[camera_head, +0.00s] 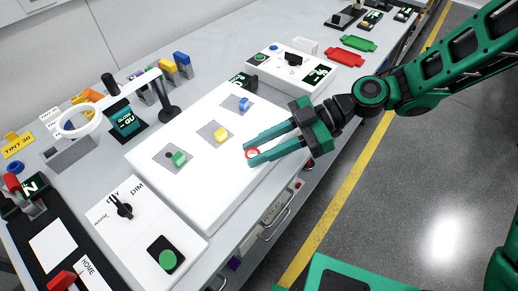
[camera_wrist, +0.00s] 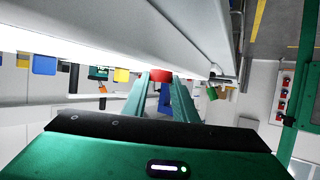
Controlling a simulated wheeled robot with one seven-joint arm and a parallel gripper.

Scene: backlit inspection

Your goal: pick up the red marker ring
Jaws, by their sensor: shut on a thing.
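The red marker ring (camera_head: 247,155) is a small red hoop between the fingertips of my gripper (camera_head: 250,154), at the right part of the white light panel (camera_head: 205,205). In the wrist view the ring shows as a red patch (camera_wrist: 161,76) between the two green fingertips of my gripper (camera_wrist: 160,82). My gripper is shut on the ring. I cannot tell whether the ring touches the panel or is just above it.
Green (camera_head: 179,159), yellow (camera_head: 221,135) and blue (camera_head: 244,105) pieces sit on grey squares on the panel. A dial box (camera_head: 125,215) is at the front left. The panel's right part is otherwise bare.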

